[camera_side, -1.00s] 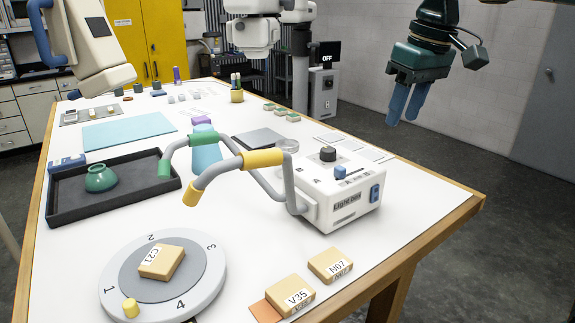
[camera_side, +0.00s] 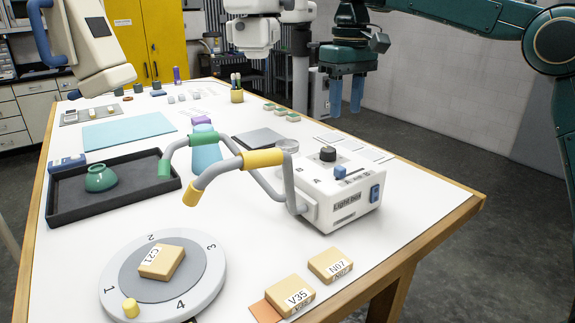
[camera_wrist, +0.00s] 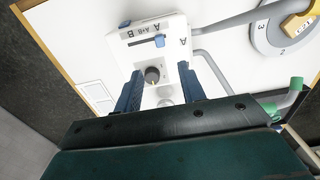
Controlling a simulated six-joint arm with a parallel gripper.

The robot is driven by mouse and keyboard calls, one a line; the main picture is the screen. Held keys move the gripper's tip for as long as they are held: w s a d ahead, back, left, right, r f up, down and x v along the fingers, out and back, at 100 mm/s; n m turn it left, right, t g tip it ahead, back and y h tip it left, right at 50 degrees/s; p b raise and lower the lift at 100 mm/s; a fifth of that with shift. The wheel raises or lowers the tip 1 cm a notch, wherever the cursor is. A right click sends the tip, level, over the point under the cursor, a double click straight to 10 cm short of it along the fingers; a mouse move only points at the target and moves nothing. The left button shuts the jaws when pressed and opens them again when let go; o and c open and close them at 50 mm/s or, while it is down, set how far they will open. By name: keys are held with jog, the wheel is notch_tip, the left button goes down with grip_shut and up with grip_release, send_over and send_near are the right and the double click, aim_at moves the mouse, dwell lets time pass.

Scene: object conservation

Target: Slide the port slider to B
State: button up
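The white light box (camera_side: 345,205) stands near the table's right edge, with a black knob (camera_side: 328,154) and the small blue port slider (camera_side: 340,172) on top. In the wrist view, the slider (camera_wrist: 160,41) sits at the A end of its short track, beside the labels A, A+B and B; the B end (camera_wrist: 131,42) is clear. My gripper (camera_side: 346,104) is open and empty, up in the air behind and above the box. In the wrist view its blue fingers (camera_wrist: 160,85) are apart, with the knob (camera_wrist: 152,74) showing between them and the slider beyond.
A numbered dial (camera_side: 205,290) and tan blocks (camera_side: 290,296) lie at the front. A dark tray (camera_side: 120,205) with a green pot stands left.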

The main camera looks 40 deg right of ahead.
aim_at(340, 167)
jog(key=shift+f, duration=0.15)
jog(key=shift+f, duration=6.75)
grip_shut()
